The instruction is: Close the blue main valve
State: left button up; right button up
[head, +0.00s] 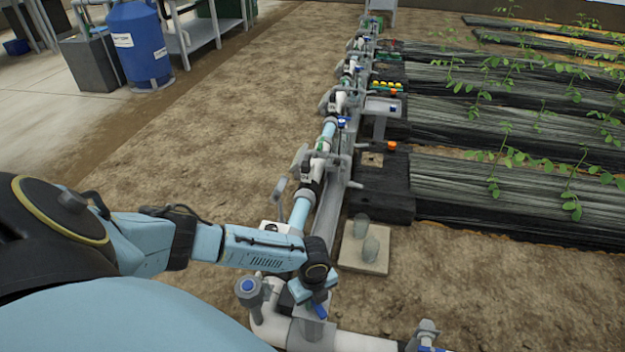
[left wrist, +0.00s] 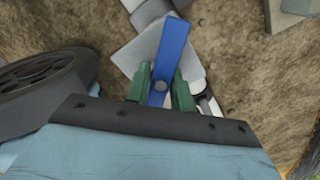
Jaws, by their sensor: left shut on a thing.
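The blue valve lever (head: 320,311) is at the near end of the pipe run, low in the head view. My left gripper (head: 317,293) is shut on this lever; the fingers also show in the left wrist view (left wrist: 160,82). The valve body is mostly hidden under the gripper. My right gripper is not in view.
White pipe (head: 365,342) crosses the bottom, with a grey blue-topped fitting (head: 248,287) left and another blue-handled fitting (head: 428,332) right. A pad (head: 376,262) holds two cups. Covered plant beds (head: 520,190) lie right; bare soil lies left. A blue tank (head: 141,48) stands far left.

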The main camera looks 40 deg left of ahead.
pick_arm(q)
jog(key=m, duration=0.4)
jog(key=shift+a+f+m, duration=0.2)
jog(key=shift+a+m, duration=0.1)
jog(key=shift+a, duration=0.1)
jog(key=m+b, duration=0.1)
jog(key=m, duration=0.4)
jog(key=o, duration=1)
jog(key=shift+s+d, duration=0.15)
jog(key=shift+o, duration=0.2)
jog(key=shift+d, duration=0.1)
jog(key=shift+d, duration=0.15)
jog(key=shift+r, duration=0.1)
jog(key=r+p, duration=1)
jog(key=shift+w+r, duration=0.1)
jog(key=shift+w, duration=0.1)
jog(key=shift+a, duration=0.2)
